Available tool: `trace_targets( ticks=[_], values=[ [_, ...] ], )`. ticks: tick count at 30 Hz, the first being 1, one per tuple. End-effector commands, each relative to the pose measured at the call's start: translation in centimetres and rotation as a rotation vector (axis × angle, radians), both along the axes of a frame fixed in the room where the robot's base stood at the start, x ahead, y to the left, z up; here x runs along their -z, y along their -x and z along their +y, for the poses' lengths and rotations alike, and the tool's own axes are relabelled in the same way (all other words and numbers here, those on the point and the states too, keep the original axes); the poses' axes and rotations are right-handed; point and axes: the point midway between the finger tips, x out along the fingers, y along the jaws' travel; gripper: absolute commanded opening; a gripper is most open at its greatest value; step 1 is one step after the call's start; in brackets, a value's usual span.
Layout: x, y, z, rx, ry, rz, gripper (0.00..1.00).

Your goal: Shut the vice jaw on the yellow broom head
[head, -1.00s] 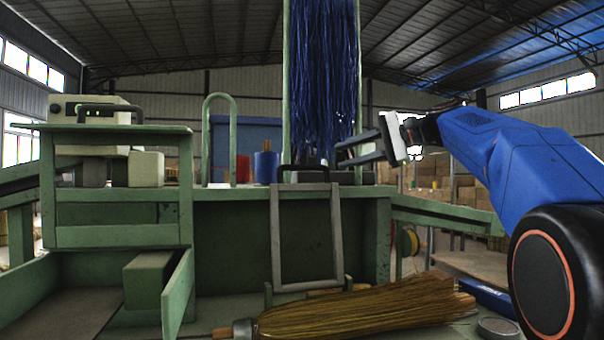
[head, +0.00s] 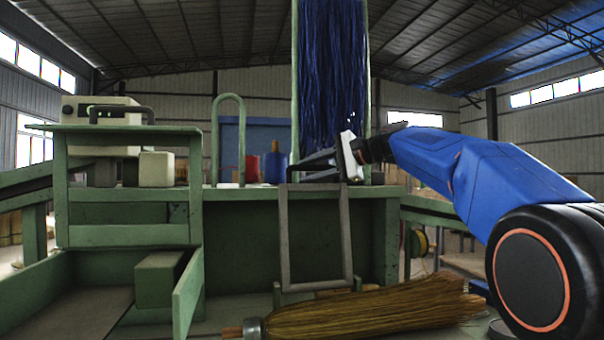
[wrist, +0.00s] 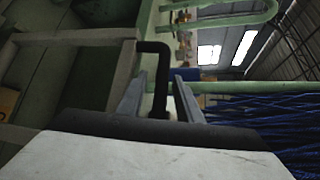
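The yellow broom head (head: 370,308) lies on its side on the bench at the front, its bound end to the left and bristles to the right. Behind it stands a grey rectangular frame (head: 346,240), apparently the vice jaw, with a black bar handle on top. The frame is upright, apart from the bristles as far as I can tell. My gripper (head: 312,166) is at the handle, coming from the right. In the wrist view the black handle (wrist: 160,78) runs between my two open fingers (wrist: 158,98). Whether either finger touches it is unclear.
A green bench (head: 240,235) stands behind the frame. Blue strands (head: 333,75) hang in a green post just above my gripper. A green hoop (head: 229,135) and red and blue spools (head: 275,165) stand to the left. A green shelf (head: 125,233) is further left.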

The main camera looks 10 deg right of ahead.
Motion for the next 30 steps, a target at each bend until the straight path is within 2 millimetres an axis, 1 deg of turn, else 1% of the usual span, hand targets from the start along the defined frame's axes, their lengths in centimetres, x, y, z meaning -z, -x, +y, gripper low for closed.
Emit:
trace_targets(
  ticks=[1, 7, 17, 18, 20, 21, 22, 30],
  values=[
    [0.2, -0.4, 0.6, -0.003, 0.000, 0.001, 0.32],
    [0.5, -1.4, 1.7, -0.001, 0.000, 0.000, 0.32],
    [0.6, -1.6, 1.9, 0.000, -0.001, -0.001, 0.32],
    [0.6, -1.6, 1.9, 0.000, -0.001, -0.001, 0.28],
    [0.6, -1.6, 1.9, 0.000, -0.001, -0.001, 0.13],
    [0.6, -1.6, 1.9, 0.000, -0.001, -0.001, 0.04],
    [0.6, -1.6, 1.9, 0.000, 0.000, 0.000, 0.00],
    [0.6, -1.4, 1.8, 0.000, 0.000, -0.006, 0.00]
  ],
)
